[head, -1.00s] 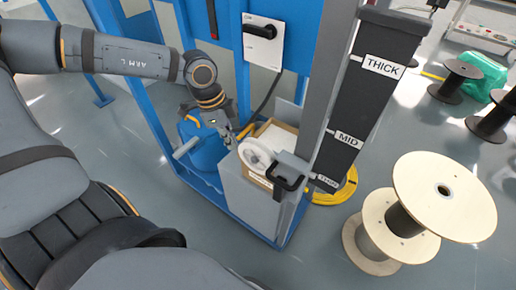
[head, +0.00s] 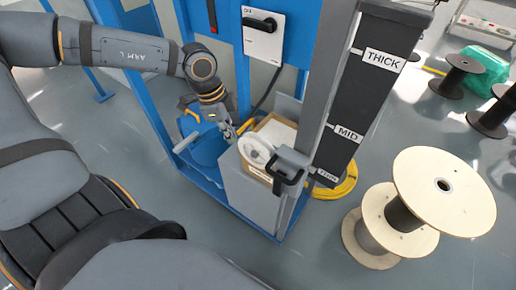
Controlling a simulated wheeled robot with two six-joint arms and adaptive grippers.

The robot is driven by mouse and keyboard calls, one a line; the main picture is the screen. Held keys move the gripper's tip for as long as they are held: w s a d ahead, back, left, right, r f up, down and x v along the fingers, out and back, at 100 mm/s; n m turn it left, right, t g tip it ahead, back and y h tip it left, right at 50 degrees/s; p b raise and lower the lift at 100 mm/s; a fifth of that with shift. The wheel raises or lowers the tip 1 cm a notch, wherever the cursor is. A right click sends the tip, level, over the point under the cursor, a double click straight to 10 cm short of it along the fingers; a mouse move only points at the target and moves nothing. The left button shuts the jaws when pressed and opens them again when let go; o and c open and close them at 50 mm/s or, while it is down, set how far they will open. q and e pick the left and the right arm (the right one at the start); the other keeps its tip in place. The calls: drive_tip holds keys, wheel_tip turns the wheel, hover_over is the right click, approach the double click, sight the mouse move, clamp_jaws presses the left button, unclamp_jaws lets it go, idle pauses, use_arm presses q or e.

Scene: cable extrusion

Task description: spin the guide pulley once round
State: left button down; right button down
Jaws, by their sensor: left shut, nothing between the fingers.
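The guide pulley (head: 257,151) is a white wheel at the middle of the head view, on the side of a grey post next to a cardboard box. My left arm comes in from the left and bends down at the wrist. My left gripper (head: 230,131) is shut and empty, its tips just up and left of the pulley's rim. I cannot tell whether the tips touch the pulley. My right gripper is not in view.
The blue frame (head: 160,90) surrounds the work area. A black handle (head: 288,178) on a grey bracket is close right of the pulley. A blue drum (head: 205,150) stands behind. Wooden spools (head: 445,190) stand on the floor at right.

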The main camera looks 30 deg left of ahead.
sight(248, 134)
use_arm(q)
drive_tip(key=d+p+v, duration=0.1)
drive_tip(key=p+v, duration=0.6)
drive_tip(key=shift+w+d+r, duration=0.15)
drive_tip(key=shift+w+r, duration=0.15)
drive_tip(key=shift+r, duration=0.15)
drive_tip(key=shift+s+d+b, duration=0.2)
drive_tip(key=shift+d+b, duration=1.4)
drive_tip(key=shift+d, duration=1.15)
drive_tip(key=shift+a, duration=0.1)
drive_tip(key=shift+f, duration=0.1)
